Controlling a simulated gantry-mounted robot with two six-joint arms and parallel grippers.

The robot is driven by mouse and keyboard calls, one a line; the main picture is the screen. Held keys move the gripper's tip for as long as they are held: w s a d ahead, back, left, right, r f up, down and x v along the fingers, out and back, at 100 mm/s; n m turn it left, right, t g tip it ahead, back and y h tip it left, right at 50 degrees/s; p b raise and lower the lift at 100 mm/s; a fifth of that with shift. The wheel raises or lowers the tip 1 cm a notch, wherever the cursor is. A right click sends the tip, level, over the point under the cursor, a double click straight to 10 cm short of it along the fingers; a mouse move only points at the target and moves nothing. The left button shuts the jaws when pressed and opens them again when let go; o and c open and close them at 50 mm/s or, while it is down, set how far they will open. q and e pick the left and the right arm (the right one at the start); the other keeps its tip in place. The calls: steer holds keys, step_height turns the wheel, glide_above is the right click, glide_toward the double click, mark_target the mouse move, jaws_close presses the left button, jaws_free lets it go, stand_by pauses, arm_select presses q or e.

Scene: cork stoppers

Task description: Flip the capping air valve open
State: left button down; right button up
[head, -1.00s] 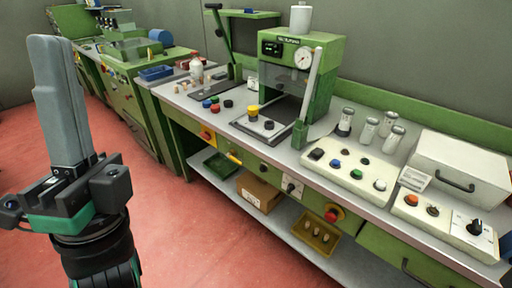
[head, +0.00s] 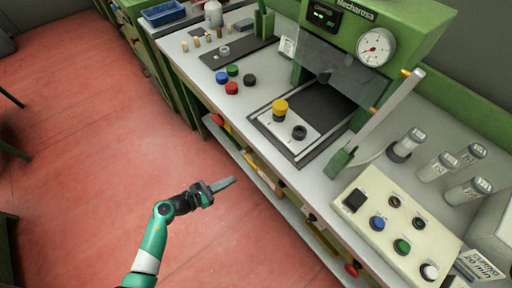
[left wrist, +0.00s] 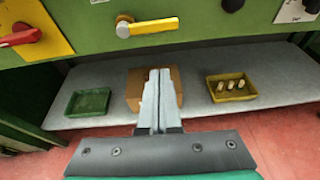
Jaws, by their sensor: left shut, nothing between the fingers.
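A valve with a yellow lever (left wrist: 150,27) sits on the green front panel of the bench, near the top of the left wrist view. Its lever lies nearly level, pointing right from a pale hub. I cannot read a label that names it. My left gripper (left wrist: 160,72) has its two grey fingers together with nothing between them. Its tips appear just below the yellow lever in that view, apart from it. In the head view the left gripper (head: 233,181) is in front of the bench edge, over the red floor. My right gripper is not in view.
A red handle on a yellow plate (left wrist: 25,37) is left of the valve. Below, a shelf (left wrist: 110,77) holds a green tray (left wrist: 88,102), a cardboard box (left wrist: 133,92) and a yellow tray (left wrist: 231,89) with corks. The press (head: 340,60) stands on the bench.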

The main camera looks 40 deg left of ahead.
mark_target(249, 160)
arm_select(q)
steer(key=f+b+x, duration=0.1)
steer(key=b+x, duration=0.4)
steer(key=x, duration=0.4)
steer(key=shift+s+d+r+p, duration=0.1)
steer(key=shift+s+r+p, duration=0.1)
steer(key=shift+r+p, duration=0.65)
steer(key=shift+s+r+p, duration=0.25)
steer(key=shift+r+p, duration=0.05)
steer(key=shift+r, duration=1.05)
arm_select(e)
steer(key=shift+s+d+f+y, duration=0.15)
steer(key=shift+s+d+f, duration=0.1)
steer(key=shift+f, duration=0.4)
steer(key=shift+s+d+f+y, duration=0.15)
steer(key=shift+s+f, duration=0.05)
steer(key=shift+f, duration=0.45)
arm_select(q)
steer(key=shift+r+n, duration=0.1)
steer(key=shift+n, duration=0.2)
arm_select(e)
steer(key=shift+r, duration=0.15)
arm_select(q)
steer(key=shift+r+p, duration=0.1)
steer(key=shift+p, duration=0.25)
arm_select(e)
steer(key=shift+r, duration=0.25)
